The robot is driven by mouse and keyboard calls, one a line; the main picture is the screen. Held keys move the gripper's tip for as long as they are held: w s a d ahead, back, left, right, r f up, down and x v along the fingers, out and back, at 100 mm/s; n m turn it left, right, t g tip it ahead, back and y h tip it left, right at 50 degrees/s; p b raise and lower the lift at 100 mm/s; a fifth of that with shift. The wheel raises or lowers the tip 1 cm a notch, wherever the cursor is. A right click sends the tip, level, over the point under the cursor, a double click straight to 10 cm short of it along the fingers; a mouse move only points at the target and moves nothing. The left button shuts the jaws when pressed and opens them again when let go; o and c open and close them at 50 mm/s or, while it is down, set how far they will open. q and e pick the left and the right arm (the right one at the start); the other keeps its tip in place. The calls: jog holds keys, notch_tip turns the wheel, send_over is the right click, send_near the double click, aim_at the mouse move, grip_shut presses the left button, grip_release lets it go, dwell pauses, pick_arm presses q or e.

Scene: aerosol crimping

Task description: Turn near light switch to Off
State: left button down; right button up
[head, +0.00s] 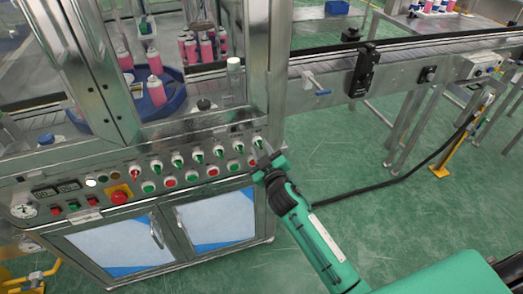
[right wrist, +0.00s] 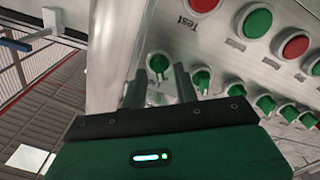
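A row of green selector switches runs along the sloped steel panel (head: 120,172). The labels in the head view are too small to read, so I cannot confirm which one is the near light switch. The rightmost selector switch (head: 257,141) is at the panel's right end, and it also shows in the right wrist view (right wrist: 158,63). My right gripper (head: 263,153) is at this switch. In the right wrist view, its two fingers (right wrist: 160,82) are apart, with the switch's green knob showing between their tips. I cannot tell whether they touch it. My left gripper is not in view.
Other selector switches (right wrist: 201,79) sit close beside the fingers. Red and green push buttons (head: 170,181) line the row below, with a red emergency stop (head: 119,197) further left. A steel corner post (right wrist: 108,50) stands close to the gripper. A conveyor (head: 400,65) runs to the right.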

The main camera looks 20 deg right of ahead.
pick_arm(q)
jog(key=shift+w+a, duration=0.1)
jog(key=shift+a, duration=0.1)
